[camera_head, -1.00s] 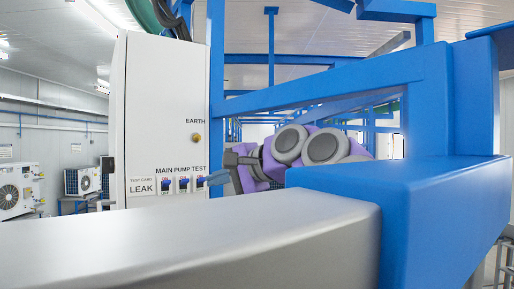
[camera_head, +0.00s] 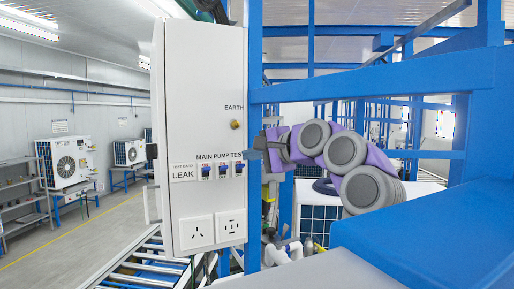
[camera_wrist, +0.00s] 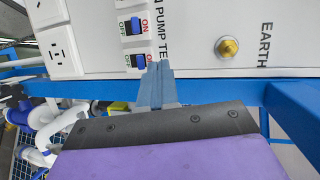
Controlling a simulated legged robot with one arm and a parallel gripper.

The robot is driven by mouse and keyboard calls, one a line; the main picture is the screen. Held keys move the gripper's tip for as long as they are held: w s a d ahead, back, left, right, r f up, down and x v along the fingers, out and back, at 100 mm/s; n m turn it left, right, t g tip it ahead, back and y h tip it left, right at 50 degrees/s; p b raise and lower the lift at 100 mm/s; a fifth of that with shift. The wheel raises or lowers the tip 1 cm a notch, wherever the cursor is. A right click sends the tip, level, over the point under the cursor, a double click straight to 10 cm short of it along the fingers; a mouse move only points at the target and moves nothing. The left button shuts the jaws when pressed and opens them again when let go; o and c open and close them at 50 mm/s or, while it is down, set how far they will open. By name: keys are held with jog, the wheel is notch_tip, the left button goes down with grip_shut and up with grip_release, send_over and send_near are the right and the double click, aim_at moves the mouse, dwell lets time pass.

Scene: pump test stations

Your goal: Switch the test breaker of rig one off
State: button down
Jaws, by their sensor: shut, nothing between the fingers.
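The white panel of the rig (camera_head: 190,120) shows in the head view with MAIN, PUMP and TEST breakers in a row. The TEST breaker (camera_head: 239,169) is the rightmost, with a blue toggle. In the wrist view the TEST breaker (camera_wrist: 138,61) lies just left of my fingertips; its toggle appears toward the ON side. The PUMP breaker (camera_wrist: 131,26) is above it in that view. My gripper (camera_wrist: 159,68) is shut and empty, its tips over the "TEST" lettering. In the head view my gripper (camera_head: 252,154) is at the panel's right edge. Contact is unclear.
A brass EARTH stud (camera_head: 235,124) sits above the breakers; sockets (camera_head: 197,231) are below. A blue frame post (camera_head: 254,60) stands right beside the panel. A conveyor (camera_head: 140,265) is at lower left. Pipes (camera_wrist: 45,125) run below the panel in the wrist view.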

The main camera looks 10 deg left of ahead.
aim_at(243, 165)
jog(key=shift+w+a+f+p, duration=0.1)
jog(key=shift+w+p, duration=0.25)
jog(key=shift+w, duration=0.1)
jog(key=shift+a, duration=0.15)
jog(key=shift+w+a+f+b, duration=0.1)
jog(key=shift+a+f+b, duration=0.35)
jog(key=shift+a, duration=0.5)
jog(key=shift+d+f+b, duration=0.45)
jog(key=shift+d+b, duration=0.05)
jog(key=shift+d, duration=0.1)
jog(key=shift+f+b, duration=0.35)
jog(key=shift+b, duration=0.1)
jog(key=shift+a, duration=0.3)
